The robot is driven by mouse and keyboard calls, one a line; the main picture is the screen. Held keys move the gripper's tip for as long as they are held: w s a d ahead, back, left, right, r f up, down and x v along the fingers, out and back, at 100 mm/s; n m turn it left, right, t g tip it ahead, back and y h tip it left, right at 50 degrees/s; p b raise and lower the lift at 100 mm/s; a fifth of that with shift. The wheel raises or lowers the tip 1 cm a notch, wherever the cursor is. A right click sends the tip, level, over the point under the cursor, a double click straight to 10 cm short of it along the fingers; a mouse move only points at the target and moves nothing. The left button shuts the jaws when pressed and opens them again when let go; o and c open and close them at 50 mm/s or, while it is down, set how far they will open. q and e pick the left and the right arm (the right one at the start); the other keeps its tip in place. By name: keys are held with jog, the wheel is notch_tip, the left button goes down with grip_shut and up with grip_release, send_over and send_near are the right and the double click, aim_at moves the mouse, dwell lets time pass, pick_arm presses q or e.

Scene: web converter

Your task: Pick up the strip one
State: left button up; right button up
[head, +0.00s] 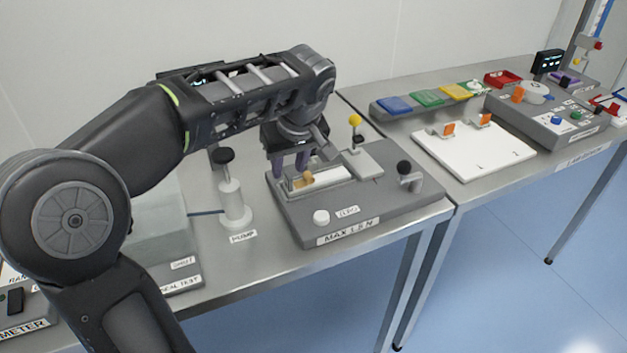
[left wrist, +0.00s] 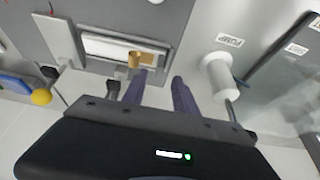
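A pale strip-like piece (head: 330,178) lies in the recess of a grey device (head: 372,211) labelled "MAX 1.5 N"; I cannot tell for sure that it is strip one. A tan block (head: 308,177) sits at its left end. In the left wrist view the pale piece (left wrist: 103,47) and the tan block (left wrist: 148,59) lie just beyond the fingertips. My left gripper (head: 289,164) has its purple fingers pointing down by the recess's back-left end. In the left wrist view, the fingers (left wrist: 157,88) are apart with nothing between them. My right gripper is out of view.
A white pump (head: 234,203) with a black knob stands left of the device. A yellow-knobbed lever (head: 355,121) and black-knobbed handle (head: 404,168) rise from the device. A white board (head: 473,155) with orange clips lies on the right table.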

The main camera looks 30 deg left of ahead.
aim_at(288, 175)
pick_arm(q)
jog(key=x, duration=0.4)
jog(key=shift+w+f, duration=0.2)
jog(key=shift+f, duration=0.1)
jog(key=shift+c, duration=0.4)
grip_shut()
dwell(1.1)
